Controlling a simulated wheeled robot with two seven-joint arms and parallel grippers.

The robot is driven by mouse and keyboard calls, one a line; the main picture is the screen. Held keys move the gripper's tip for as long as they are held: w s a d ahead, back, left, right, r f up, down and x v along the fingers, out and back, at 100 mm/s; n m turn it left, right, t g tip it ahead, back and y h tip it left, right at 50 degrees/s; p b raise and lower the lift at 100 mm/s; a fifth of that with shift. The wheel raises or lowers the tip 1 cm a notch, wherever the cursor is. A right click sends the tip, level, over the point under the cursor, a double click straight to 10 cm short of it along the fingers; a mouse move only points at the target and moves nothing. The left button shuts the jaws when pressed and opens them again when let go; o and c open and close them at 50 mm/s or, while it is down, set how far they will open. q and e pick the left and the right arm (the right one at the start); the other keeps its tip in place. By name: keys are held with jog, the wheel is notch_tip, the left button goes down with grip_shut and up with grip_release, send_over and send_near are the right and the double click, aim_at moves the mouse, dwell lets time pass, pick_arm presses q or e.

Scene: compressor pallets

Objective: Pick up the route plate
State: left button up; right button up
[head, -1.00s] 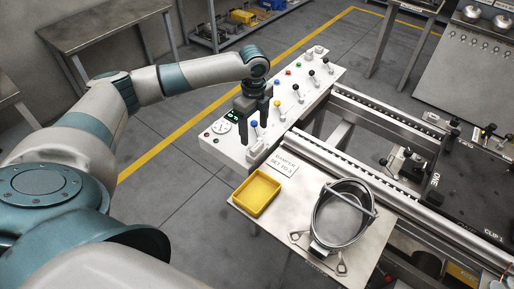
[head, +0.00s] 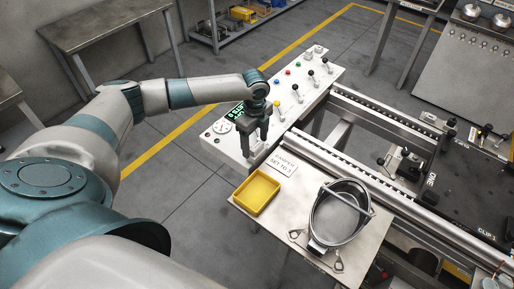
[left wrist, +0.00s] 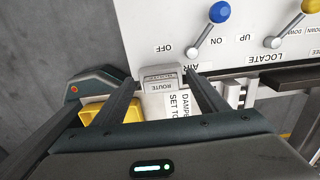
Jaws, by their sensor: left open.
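The route plate (left wrist: 164,87) is a small pale grey piece marked ROUTE, at the near edge of the white control panel in the left wrist view. My left gripper (left wrist: 163,90) is open, with one dark finger on each side of the plate in that view. I cannot tell whether the fingers touch it. In the head view my left gripper (head: 258,141) points down over the panel's near end, and its fingers largely hide the plate there. My right gripper is in neither view.
The white control panel (head: 225,150) carries coloured-knob levers, including a blue-knobbed lever (left wrist: 219,12) close to the gripper. A yellow tray (head: 256,194), a DAMPER SET TO 3 card (head: 283,163) and a metal pail (head: 341,215) are on the side table. A roller conveyor runs at right.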

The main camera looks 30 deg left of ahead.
aim_at(255, 145)
pick_arm(q)
jog(key=shift+f, duration=0.15)
dwell(0.3)
jog(key=c, duration=1.1)
jog(key=shift+r, duration=0.35)
notch_tip(255, 145, up, 3)
jog(key=shift+w+r+b, duration=0.1)
jog(key=shift+b, duration=0.95)
jog(key=s+d+r+b, duration=0.1)
jog(key=d+r, duration=0.1)
jog(key=d, duration=0.1)
jog(key=s+d+r+b, duration=0.1)
jog(key=s+d+r, duration=0.1)
jog(key=d, duration=0.2)
jog(key=s+d+r, duration=0.1)
jog(key=d+r, duration=0.2)
jog(key=d, duration=0.1)
jog(key=shift+s+r+b, duration=0.1)
jog(key=shift+s+b, duration=0.05)
jog(key=shift+b, duration=0.25)
